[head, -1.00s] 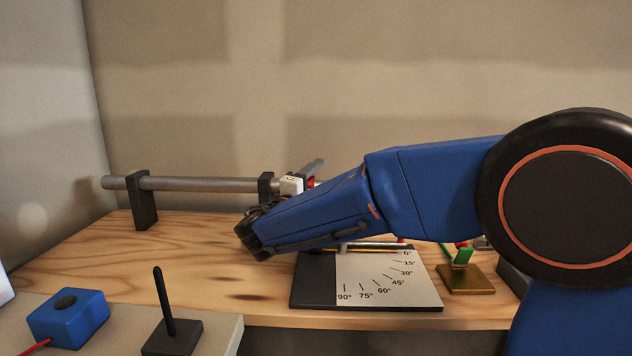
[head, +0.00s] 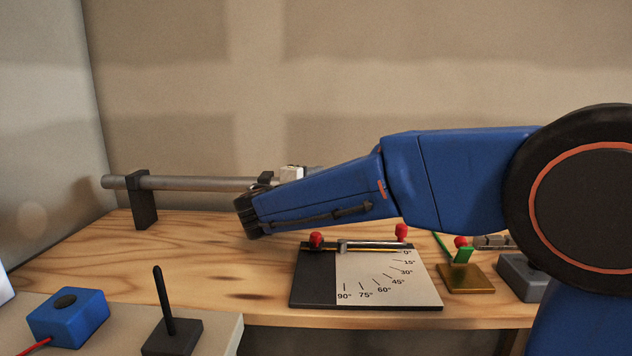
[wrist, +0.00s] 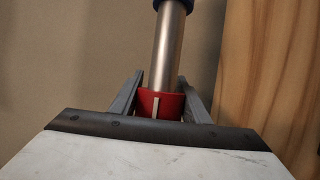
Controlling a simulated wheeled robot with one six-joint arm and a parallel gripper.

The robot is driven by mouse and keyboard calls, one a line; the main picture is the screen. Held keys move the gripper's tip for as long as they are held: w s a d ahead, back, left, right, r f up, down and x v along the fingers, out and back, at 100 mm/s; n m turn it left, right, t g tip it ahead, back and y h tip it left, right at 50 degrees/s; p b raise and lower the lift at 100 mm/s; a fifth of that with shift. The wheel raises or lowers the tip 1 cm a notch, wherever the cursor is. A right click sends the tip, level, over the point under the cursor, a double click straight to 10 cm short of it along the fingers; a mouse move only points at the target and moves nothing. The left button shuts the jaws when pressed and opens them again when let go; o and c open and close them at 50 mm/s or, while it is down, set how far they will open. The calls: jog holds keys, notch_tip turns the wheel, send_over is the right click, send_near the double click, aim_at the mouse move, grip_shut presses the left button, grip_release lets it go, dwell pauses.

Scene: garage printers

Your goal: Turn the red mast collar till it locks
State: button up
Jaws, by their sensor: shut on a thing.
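The red mast collar (wrist: 174,104) sits around the metal mast tube (wrist: 169,50) in the wrist view, with a pale upright mark on its near side. My gripper (wrist: 160,88) has one finger on each side of the collar and is shut on it. In the head view the mast tube (head: 205,184) lies level, held by a black bracket (head: 143,200) near its left end. My gripper (head: 308,169) is at the tube's right end, mostly behind my arm. The collar is hidden there. Whether it is locked cannot be told.
A dark board with an angle scale (head: 387,290) and red knobs (head: 316,240) lies below my arm. A brass plate with a green lever (head: 462,257) and a grey block (head: 521,277) stand to the right. A blue box (head: 68,318) and black rod stand (head: 172,338) are at front left.

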jog(key=f+n+g, duration=0.1)
jog(key=g, duration=0.2)
jog(key=s+f+n+g+y, duration=0.1)
jog(key=g, duration=0.3)
jog(key=f+n+g+y, duration=0.1)
jog(key=g, duration=0.2)
jog(key=shift+s+g, duration=0.3)
jog(key=shift+s, duration=0.05)
jog(key=shift+s+f+n+g, duration=0.1)
jog(key=shift+s+n+g, duration=0.3)
jog(key=shift+g, duration=0.9)
jog(key=shift+s, duration=0.1)
jog(key=o, duration=1)
jog(key=v, duration=1.7)
jog(key=shift+d+r, duration=0.15)
jog(key=shift+r, duration=0.1)
